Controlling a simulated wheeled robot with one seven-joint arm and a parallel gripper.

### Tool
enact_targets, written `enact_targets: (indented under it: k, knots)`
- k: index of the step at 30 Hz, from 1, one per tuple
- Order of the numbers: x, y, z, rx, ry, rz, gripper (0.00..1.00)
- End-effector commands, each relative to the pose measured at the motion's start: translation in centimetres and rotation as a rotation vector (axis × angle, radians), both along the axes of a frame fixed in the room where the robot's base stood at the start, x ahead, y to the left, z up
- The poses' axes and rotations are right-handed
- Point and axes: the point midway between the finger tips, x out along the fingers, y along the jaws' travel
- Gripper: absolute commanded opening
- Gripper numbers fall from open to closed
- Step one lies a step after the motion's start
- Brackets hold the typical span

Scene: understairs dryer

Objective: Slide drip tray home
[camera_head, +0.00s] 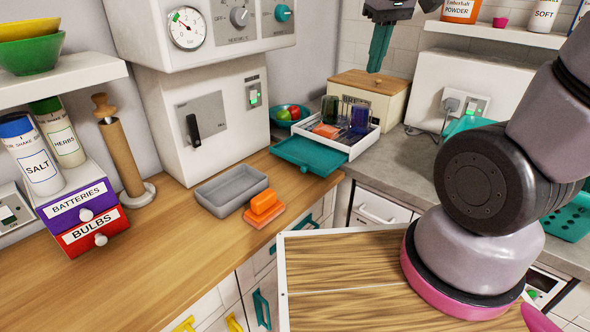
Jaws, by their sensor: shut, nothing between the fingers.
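The teal drip tray (307,155) juts out at the front left of a white rack (343,152) on the counter. Its outer part lies over the wooden counter near the corner, and its inner end is hidden under the rack. The rack holds dark cups, an orange item and some upright pieces. My gripper (376,70) has teal fingers pointing down, closed together and empty. In the picture it is above and to the right of the tray, in front of the tiled wall, and apart from the tray.
A grey tub (230,189) and an orange block (263,208) stand on the wooden counter left of the tray. A teal bowl with fruit (290,114) is behind the tray. A wooden box (369,95) stands behind the rack.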

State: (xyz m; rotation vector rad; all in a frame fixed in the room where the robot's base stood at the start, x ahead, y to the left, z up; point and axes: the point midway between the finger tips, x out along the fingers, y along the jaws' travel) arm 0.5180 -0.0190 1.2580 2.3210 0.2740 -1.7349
Motion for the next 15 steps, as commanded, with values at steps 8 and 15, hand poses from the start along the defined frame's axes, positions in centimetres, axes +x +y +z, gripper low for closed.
enact_targets:
  k: [8, 15]
  knots:
    - [2.9, 5.1, -6.2, -0.327, 0.155, 0.491, 0.00]
    - [4.3, 10.5, -11.9, -0.608, 0.254, 0.928, 0.00]
